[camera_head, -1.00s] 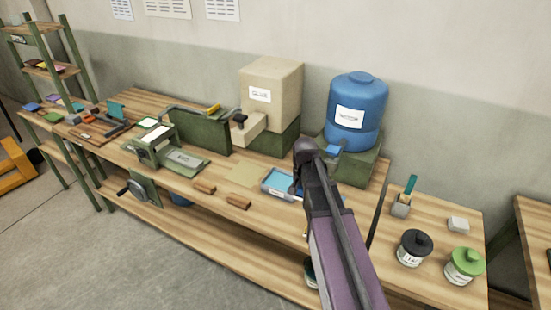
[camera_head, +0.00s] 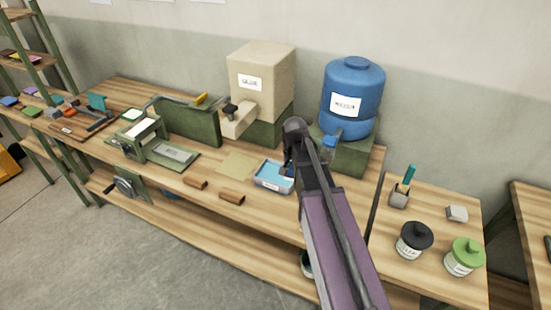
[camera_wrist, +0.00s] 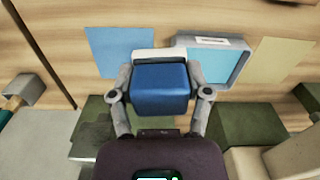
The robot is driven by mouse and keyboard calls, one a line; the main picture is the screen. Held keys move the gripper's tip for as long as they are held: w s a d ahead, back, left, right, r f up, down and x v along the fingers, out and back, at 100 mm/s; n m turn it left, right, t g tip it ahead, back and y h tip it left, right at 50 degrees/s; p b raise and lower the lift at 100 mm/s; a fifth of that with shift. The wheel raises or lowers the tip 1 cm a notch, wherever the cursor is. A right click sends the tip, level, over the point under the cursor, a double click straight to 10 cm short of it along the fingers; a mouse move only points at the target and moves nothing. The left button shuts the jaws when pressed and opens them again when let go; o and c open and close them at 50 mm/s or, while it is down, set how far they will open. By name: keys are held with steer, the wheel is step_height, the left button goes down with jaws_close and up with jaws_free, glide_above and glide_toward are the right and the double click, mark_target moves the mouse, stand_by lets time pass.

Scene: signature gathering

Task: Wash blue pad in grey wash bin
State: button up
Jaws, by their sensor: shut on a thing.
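The blue pad (camera_wrist: 160,84) is a blue block clamped between the two fingers of my gripper (camera_wrist: 160,94) in the wrist view. A white strip shows along its far edge. The grey wash bin (camera_head: 268,188) is a shallow grey tray with light blue inside, on the bench in the head view, left of my gripper (camera_head: 289,171). The bin (camera_wrist: 204,42) also shows in the wrist view, just beyond and right of the pad. The pad overlaps the bin's left side in that view; its height above the bench is unclear. In the head view my arm mostly hides the pad.
A blue barrel (camera_head: 352,98) on a green stand is behind my gripper, with a tan box dispenser (camera_head: 262,78) left of it. A tan sheet (camera_head: 238,164) and brown blocks (camera_head: 232,198) lie left of the bin. Black (camera_head: 414,239) and green-lidded (camera_head: 464,256) jars stand right.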

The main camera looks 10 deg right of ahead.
steer(key=b, duration=0.7)
glide_above(276, 178)
step_height(276, 178, down, 7)
steer(key=shift+s+d+f, duration=0.15)
steer(key=shift+s, duration=0.1)
steer(key=shift+f+b, duration=0.2)
steer(key=shift+b, duration=0.1)
steer(key=shift+f+b, duration=4.55)
steer(key=shift+w+a, duration=0.35)
steer(key=shift+a, duration=0.15)
steer(key=shift+s+d, duration=0.2)
steer(key=shift+s+d, duration=0.15)
steer(key=shift+d, duration=0.1)
steer(key=shift+a, duration=0.2)
